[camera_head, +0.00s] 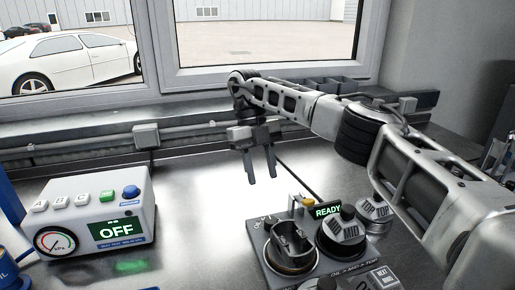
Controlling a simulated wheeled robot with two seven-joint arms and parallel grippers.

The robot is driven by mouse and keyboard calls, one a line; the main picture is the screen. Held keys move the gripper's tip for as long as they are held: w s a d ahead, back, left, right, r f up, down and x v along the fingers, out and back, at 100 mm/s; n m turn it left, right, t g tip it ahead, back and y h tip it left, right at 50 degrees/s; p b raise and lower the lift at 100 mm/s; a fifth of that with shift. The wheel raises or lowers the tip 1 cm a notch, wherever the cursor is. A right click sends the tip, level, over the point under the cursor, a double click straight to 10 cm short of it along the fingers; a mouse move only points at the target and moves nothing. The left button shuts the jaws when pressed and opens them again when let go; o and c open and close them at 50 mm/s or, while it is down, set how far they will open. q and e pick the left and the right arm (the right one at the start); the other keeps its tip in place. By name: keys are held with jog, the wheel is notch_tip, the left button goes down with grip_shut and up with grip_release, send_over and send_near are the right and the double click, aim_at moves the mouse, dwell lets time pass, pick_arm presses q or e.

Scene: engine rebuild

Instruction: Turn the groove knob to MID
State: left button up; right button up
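A grey station (262,262) stands at the lower middle, with a lit READY display (327,211) and small lettering that seems to include MID and TOP. A dark round knob-like part (327,284) is cut off by the bottom edge; I cannot tell if it is the groove knob or where it points. My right gripper (261,179) hangs above the bench behind the station, fingers pointing down, apart and with nothing between them. It touches no part of the station. My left gripper is not in view.
On the station are an open metal cup-like part (291,243), a dark labelled cylinder (341,236) and a NEXT button (382,277). A metal part marked TOP (374,210) stands behind. A white control box (97,214) reading OFF stands left. Bench between is clear.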

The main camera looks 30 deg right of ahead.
jog(key=shift+p+v, duration=0.4)
jog(key=shift+v, duration=2)
